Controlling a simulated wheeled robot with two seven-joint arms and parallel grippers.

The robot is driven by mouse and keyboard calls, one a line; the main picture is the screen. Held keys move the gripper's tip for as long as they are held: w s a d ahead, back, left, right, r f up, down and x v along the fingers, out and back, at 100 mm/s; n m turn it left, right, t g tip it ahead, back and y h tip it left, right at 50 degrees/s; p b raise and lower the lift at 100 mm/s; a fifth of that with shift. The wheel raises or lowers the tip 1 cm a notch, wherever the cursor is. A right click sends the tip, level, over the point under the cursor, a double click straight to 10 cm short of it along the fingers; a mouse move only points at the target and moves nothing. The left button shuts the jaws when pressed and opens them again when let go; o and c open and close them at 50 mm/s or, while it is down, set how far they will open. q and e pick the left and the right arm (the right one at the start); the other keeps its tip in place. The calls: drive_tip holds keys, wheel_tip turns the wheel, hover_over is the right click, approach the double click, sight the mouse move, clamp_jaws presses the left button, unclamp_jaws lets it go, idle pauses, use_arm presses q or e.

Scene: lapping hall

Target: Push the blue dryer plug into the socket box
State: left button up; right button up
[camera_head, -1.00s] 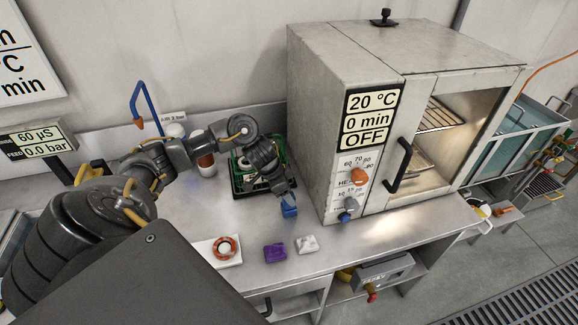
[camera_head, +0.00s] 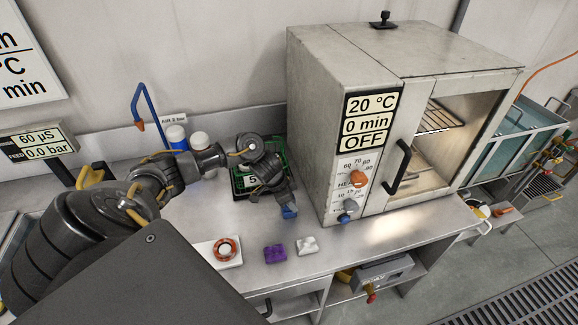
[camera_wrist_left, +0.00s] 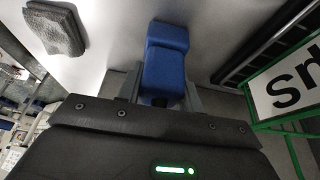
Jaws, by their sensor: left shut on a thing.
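The blue dryer plug (camera_head: 289,212) is held over the bench top, left of the dryer's front corner. My left gripper (camera_head: 284,204) is shut on it, pointing toward the bench's front edge. In the left wrist view the blue plug (camera_wrist_left: 166,62) sticks out between the two fingers. The dryer (camera_head: 345,120) is a grey cabinet whose panel reads 20 °C, 0 min, OFF. A grey box (camera_head: 383,272) with a dark panel hangs under the bench; I cannot tell whether it is the socket box. My right gripper is out of view.
A purple block (camera_head: 275,253), a whitish lump (camera_head: 307,245) and a white pad with an orange-brown ring (camera_head: 224,250) lie near the front edge. A green-framed tray (camera_head: 247,182) lies behind the wrist. Blue and white bottles stand further back.

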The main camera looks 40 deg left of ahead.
use_arm(q)
drive_tip(key=shift+r, duration=0.15)
drive_tip(key=shift+r, duration=0.3)
wheel_tip(320, 180, up, 3)
drive_tip(key=shift+f+b, duration=0.15)
drive_tip(key=shift+b, duration=0.25)
drive_tip(key=s+d+r, duration=0.2)
drive_tip(key=s+r, duration=0.1)
drive_tip(key=s, duration=0.1)
drive_tip(key=s+d+r+p, duration=0.1)
drive_tip(key=s+d+r, duration=0.1)
drive_tip(key=s+r, duration=0.1)
drive_tip(key=s+d+r+p, duration=0.1)
drive_tip(key=s+d+r, duration=0.1)
drive_tip(key=s, duration=0.3)
drive_tip(key=shift+s+d+r, duration=0.1)
drive_tip(key=shift+s+r, duration=0.2)
drive_tip(key=shift+r, duration=0.4)
